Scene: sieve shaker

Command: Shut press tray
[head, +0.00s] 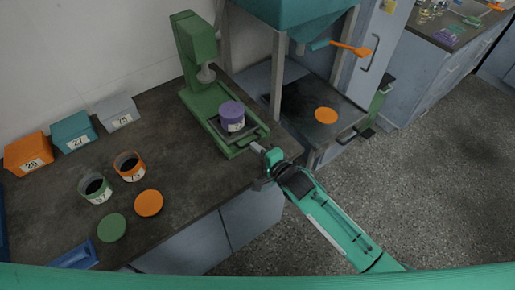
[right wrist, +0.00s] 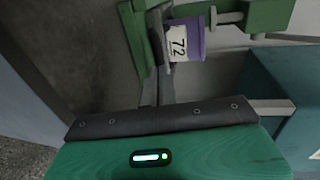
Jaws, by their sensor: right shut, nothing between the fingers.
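The green press (head: 199,50) stands on the dark bench near the wall. Its tray (head: 246,140) lies low on the press base, at the front, below and in front of the press head. A purple jar (head: 232,115) with a white label stands upright on the tray. In the right wrist view the jar (right wrist: 193,40) shows the label 72. My right gripper (head: 257,149) is shut and empty, close to the front end of the tray. I cannot tell whether it touches the tray. My left gripper is not in view.
An orange-rimmed jar (head: 129,166) and a green-rimmed jar (head: 94,188) stand open at left, near an orange lid (head: 149,203) and a green lid (head: 111,228). Numbered bins (head: 73,131) line the wall. A teal machine (head: 290,14) stands right of the press.

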